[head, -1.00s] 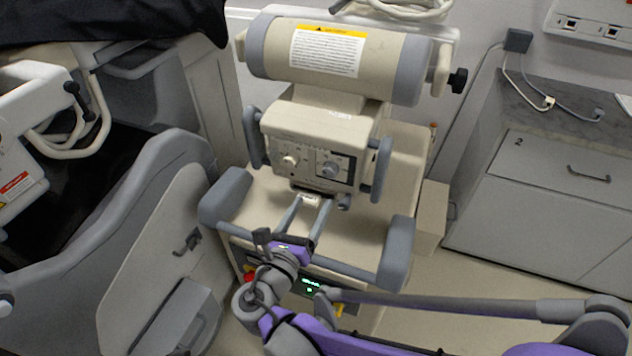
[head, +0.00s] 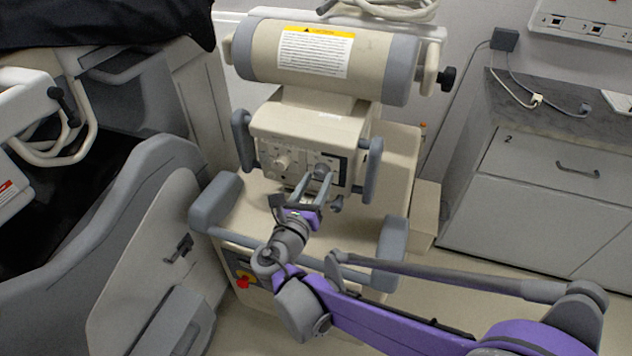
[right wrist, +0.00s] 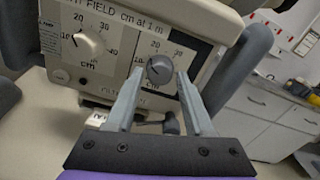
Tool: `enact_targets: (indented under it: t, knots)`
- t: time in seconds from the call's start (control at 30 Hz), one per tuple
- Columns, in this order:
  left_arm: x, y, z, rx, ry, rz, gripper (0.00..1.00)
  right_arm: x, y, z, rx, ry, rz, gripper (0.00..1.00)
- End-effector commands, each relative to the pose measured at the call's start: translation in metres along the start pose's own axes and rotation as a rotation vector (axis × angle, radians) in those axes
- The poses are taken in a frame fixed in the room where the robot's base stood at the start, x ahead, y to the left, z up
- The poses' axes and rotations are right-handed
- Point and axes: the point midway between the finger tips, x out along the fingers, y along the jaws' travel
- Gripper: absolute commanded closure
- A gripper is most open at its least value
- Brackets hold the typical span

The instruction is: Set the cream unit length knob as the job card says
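The cream unit (head: 310,125) has a front panel with a pale knob (head: 284,163) on the left and a grey knob (head: 321,171) on the right. In the right wrist view, the pale knob (right wrist: 88,43) and the grey knob (right wrist: 160,69) each sit in a numbered scale marked cm. The print above reads "FIELD cm at 1 m"; the length label is not legible. My right gripper (head: 315,181) is open, with its fingertips (right wrist: 160,77) either side of the grey knob and gaps showing. No readable job card shows. My left gripper is out of view.
Grey handles (head: 372,170) flank the panel, and a grey bumper (head: 392,242) stands below right. A roller with a warning label (head: 315,52) is above. A grey machine (head: 150,240) stands close on the left, a cabinet (head: 545,165) on the right.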

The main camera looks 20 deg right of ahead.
Motion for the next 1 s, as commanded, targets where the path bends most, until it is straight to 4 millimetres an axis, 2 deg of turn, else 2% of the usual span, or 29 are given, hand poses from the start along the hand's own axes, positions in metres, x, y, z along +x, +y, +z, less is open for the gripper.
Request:
enact_targets:
  t: [0.03,0.27,0.67,1.0]
  knots:
    - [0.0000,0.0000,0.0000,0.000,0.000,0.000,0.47,-0.0002,0.0000,0.0000,0.000,0.000,0.000,0.58]
    - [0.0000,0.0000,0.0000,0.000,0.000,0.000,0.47,-0.0003,0.0001,-0.0001,0.000,0.000,0.000,0.99]
    - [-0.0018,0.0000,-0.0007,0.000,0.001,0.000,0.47,-0.0004,0.0000,0.0002,0.043,0.000,0.000,1.00]
    - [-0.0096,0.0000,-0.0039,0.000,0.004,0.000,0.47,-0.0003,-0.0001,0.0009,0.271,0.000,0.000,1.00]
